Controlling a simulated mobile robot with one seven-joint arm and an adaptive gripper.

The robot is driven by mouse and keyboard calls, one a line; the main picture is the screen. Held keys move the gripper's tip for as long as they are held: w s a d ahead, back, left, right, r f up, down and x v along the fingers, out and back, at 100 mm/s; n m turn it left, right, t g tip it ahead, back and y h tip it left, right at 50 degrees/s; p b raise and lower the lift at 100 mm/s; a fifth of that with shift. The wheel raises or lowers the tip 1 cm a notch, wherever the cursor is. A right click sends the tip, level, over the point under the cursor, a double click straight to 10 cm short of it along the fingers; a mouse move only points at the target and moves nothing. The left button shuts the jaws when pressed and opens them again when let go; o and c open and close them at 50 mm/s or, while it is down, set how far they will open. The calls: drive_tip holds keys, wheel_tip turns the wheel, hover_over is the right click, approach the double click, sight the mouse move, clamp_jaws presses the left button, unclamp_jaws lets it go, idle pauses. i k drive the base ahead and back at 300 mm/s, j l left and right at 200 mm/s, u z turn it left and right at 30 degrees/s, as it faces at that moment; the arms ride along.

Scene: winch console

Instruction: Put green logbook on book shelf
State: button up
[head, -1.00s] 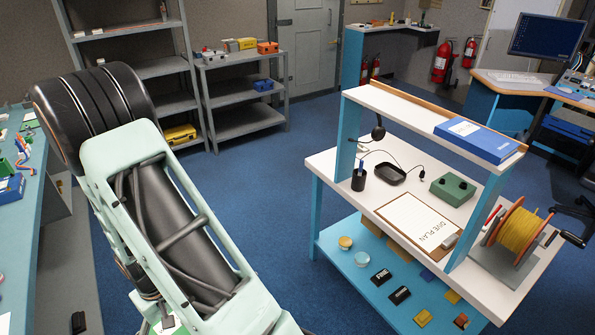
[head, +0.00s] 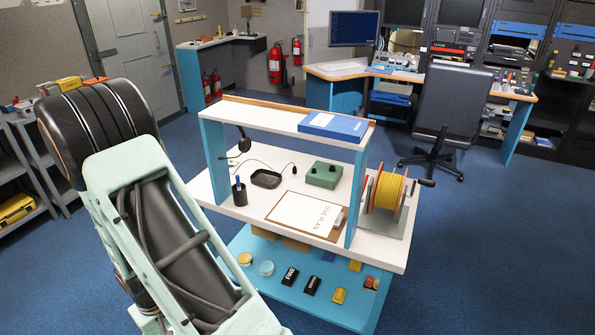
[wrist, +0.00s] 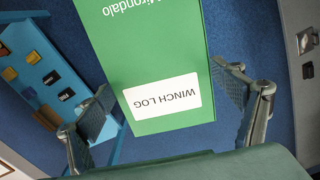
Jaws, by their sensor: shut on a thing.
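The green logbook (wrist: 155,55), with a white label reading WINCH LOG, fills the middle of the wrist view. My gripper (wrist: 165,100) is shut on it, one finger at each side. The book's far end runs out of the picture. In the head view, my arm fills the left foreground, and the gripper and logbook are not visible there. The book shelf (head: 245,112) is the raised white board with a wooden back edge on the blue and white console. A blue book (head: 335,126) lies flat at its right end; its left part is bare.
Below the shelf, the white desktop holds a pen cup (head: 239,193), black tray (head: 266,179), green box (head: 324,173), DIVE PLAN clipboard (head: 300,213) and yellow cable winch (head: 386,190). An office chair (head: 445,105) stands behind right. Blue floor is open at right.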

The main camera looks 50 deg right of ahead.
sight(237, 110)
drive_tip(key=z, duration=1.05)
